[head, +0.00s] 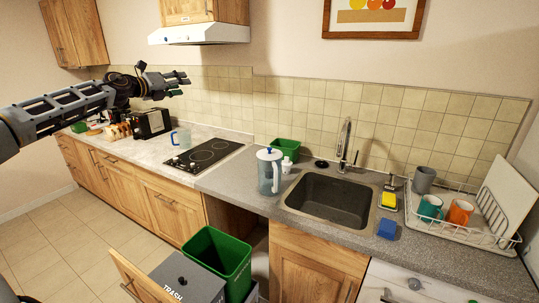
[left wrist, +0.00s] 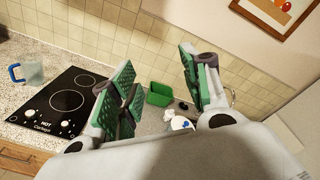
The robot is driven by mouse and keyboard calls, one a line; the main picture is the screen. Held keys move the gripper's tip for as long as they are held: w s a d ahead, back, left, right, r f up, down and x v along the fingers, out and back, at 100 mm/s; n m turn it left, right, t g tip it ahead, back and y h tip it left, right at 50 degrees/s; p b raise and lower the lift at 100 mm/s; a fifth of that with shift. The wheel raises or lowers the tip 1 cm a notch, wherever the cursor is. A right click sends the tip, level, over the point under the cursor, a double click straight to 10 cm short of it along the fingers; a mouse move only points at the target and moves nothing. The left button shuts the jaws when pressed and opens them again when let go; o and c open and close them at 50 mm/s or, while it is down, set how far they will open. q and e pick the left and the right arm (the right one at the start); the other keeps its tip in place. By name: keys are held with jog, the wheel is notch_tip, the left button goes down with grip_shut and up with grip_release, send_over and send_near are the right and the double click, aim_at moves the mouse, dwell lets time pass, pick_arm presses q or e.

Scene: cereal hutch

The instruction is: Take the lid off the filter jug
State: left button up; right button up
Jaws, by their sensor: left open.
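The filter jug (head: 270,175) stands upright on the grey counter between the hob and the sink. In the left wrist view the white lid (left wrist: 178,123) shows beyond my fingers, partly hidden by the gripper body. My left gripper (head: 181,83) is raised above the counter, up and to the left of the jug in the head view. Its fingers are spread and empty in the left wrist view (left wrist: 156,68). My right gripper is not in view.
A green container (head: 285,149) and a white bottle are close behind the filter jug. The sink (head: 328,200) and tap are to its right. An open trash drawer (head: 185,280) juts out below.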

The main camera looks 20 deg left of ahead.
pick_arm(q)
jog(key=d+m+g+h, duration=0.3)
jog(key=d+m, duration=0.3)
jog(key=d, duration=0.6)
jog(key=s+d+f+m+g+h, duration=0.1)
jog(key=s+d+f+m+g, duration=0.25)
jog(key=d, duration=0.35)
jog(key=s+d+f+m+g+h, duration=0.1)
jog(key=s+d+f+m+g, duration=0.1)
jog(key=d+m, duration=0.35)
jog(key=s+f+m+g+y, duration=0.2)
jog(key=s+f+m+g, duration=0.2)
jog(key=s, duration=0.4)
jog(key=s+f+m+g+y, duration=0.2)
jog(key=s+f+m+g, duration=0.2)
jog(key=s+f+m, duration=0.2)
jog(key=shift+s+f+g, duration=0.3)
jog(key=shift+s+g, duration=0.05)
jog(key=shift+s, duration=0.7)
jog(key=shift+m, duration=0.3)
